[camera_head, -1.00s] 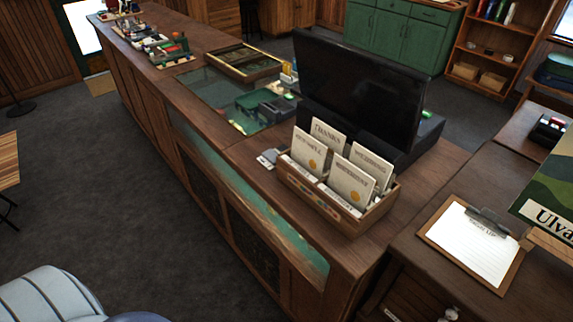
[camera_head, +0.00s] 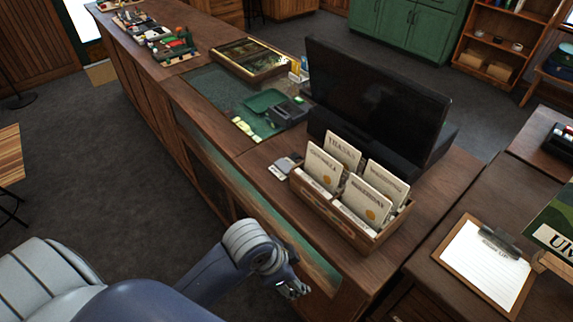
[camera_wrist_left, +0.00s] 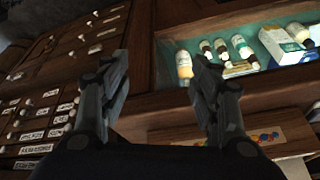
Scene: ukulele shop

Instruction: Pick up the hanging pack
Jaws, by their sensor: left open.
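I cannot make out a hanging pack for certain in either view. The nearest pack-like things are several cream printed packs (camera_head: 367,201) standing upright in a wooden box (camera_head: 335,215) on the counter. My left gripper (camera_head: 293,289) is low in front of the counter, below and in front of that box, apart from it. In the left wrist view its two fingers (camera_wrist_left: 162,66) are spread apart with nothing between them. My right gripper is not in view.
The wooden counter (camera_head: 262,160) carries a black monitor (camera_head: 375,100) behind the box. A clipboard (camera_head: 485,262) lies on the right-hand desk. The left wrist view shows labelled drawers (camera_wrist_left: 45,125) and a lit case with small bottles (camera_wrist_left: 184,66).

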